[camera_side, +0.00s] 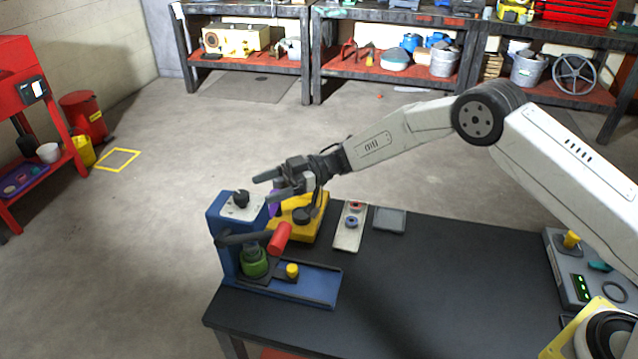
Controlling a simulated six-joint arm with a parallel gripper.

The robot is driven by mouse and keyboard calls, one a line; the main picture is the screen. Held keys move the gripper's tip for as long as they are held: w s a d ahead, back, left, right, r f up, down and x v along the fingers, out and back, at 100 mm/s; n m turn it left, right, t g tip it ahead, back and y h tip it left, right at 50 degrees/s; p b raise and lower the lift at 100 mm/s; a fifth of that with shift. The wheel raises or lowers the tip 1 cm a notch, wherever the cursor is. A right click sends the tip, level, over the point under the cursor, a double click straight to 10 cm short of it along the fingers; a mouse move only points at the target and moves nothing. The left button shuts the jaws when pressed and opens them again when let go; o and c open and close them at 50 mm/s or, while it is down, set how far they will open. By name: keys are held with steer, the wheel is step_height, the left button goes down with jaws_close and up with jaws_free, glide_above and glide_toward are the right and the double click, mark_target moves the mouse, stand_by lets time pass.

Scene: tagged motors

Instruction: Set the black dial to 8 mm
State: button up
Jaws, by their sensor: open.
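The black dial (241,199) sits on the pale top plate of the blue machine (222,232) at the left end of the table. The markings around it are too small to read, so its setting cannot be told. My gripper (264,187) is open and empty, with its two fingers pointing left toward the dial. In the picture the fingertips are to the right of the dial and a little above it, apart from it.
A red-ended lever (280,238) sticks out from the machine above a green part (254,262). A yellow knob (292,270) is on the blue base. A yellow block (312,225), a pale strip (348,240) and a grey tray (390,221) stand behind. The table's middle is clear.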

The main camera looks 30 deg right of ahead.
steer(key=shift+r, duration=0.15)
step_height(320, 180, up, 14)
steer(key=w+a+r+m+t+h, duration=0.3)
steer(key=w+a+m+t+h, duration=0.1)
steer(key=w+m+t+h, duration=0.8)
steer(key=s+a+f+m+g+h, duration=0.25)
steer(key=s+m+g+h, duration=0.45)
steer(key=s, duration=0.9)
step_height(320, 180, down, 6)
steer(key=n+y, duration=0.1)
steer(key=shift+w+d+g, duration=0.2)
steer(key=shift+w+g, duration=0.05)
steer(key=shift+g, duration=0.05)
steer(key=shift+f, duration=0.1)
